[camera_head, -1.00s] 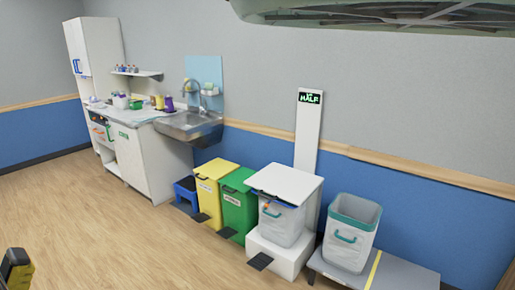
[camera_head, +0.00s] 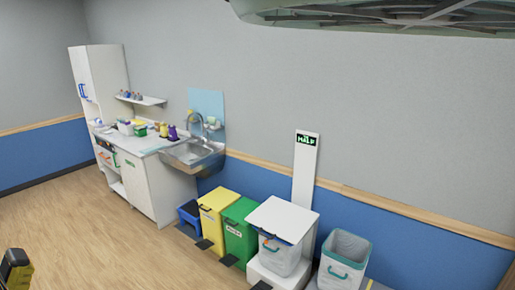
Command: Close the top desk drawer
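A white desk-like counter (camera_head: 137,187) stands along the wall at the left. Drawer fronts (camera_head: 106,156) with handles show small on its left side. I cannot tell at this distance whether the top drawer is open or shut. A green handle marks the cabinet front beside them. A small black and yellow piece (camera_head: 16,272) shows at the bottom left corner; I cannot tell if it is part of my gripper. My gripper is not clearly in view.
A tall white cabinet (camera_head: 98,78), a steel sink (camera_head: 192,153), a blue step (camera_head: 188,215), a yellow bin (camera_head: 214,219), a green bin (camera_head: 238,232) and white bins (camera_head: 281,224) line the wall. The wood floor (camera_head: 100,245) at left is clear.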

